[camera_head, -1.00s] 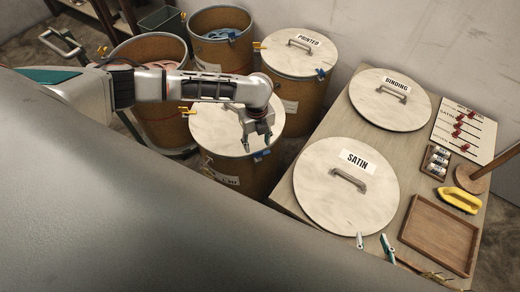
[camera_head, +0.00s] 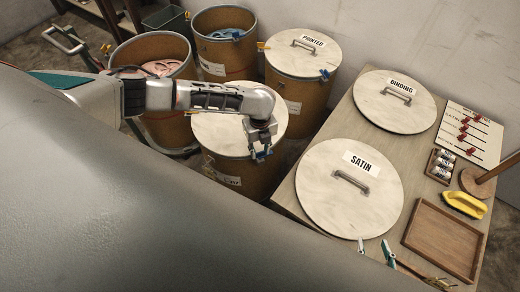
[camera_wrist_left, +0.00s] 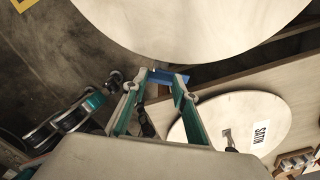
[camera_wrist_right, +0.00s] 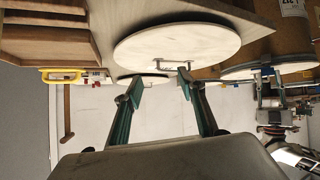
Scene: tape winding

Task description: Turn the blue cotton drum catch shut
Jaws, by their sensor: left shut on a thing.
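The cotton drum (camera_head: 238,178) is a brown drum with a pale lid (camera_head: 225,130), left of the table in the head view; my left arm covers part of the lid and its label is only partly readable. Its blue catch (camera_head: 262,156) is on the rim at the lid's right front. My left gripper (camera_head: 260,148) reaches down to the rim and is shut on the blue catch, which shows between the fingertips in the left wrist view (camera_wrist_left: 178,78). My right gripper (camera_wrist_right: 160,88) is open and empty; its fingertips show near the table's front edge in the head view (camera_head: 374,250).
The table holds the SATIN lid (camera_head: 320,205), the BINDING lid (camera_head: 375,108), a wooden tray (camera_head: 440,238), a yellow-handled object (camera_head: 464,204) and a pegged board (camera_head: 465,135). The PRINTED drum (camera_head: 300,95) and two open drums (camera_head: 222,67) (camera_head: 165,125) stand behind and left.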

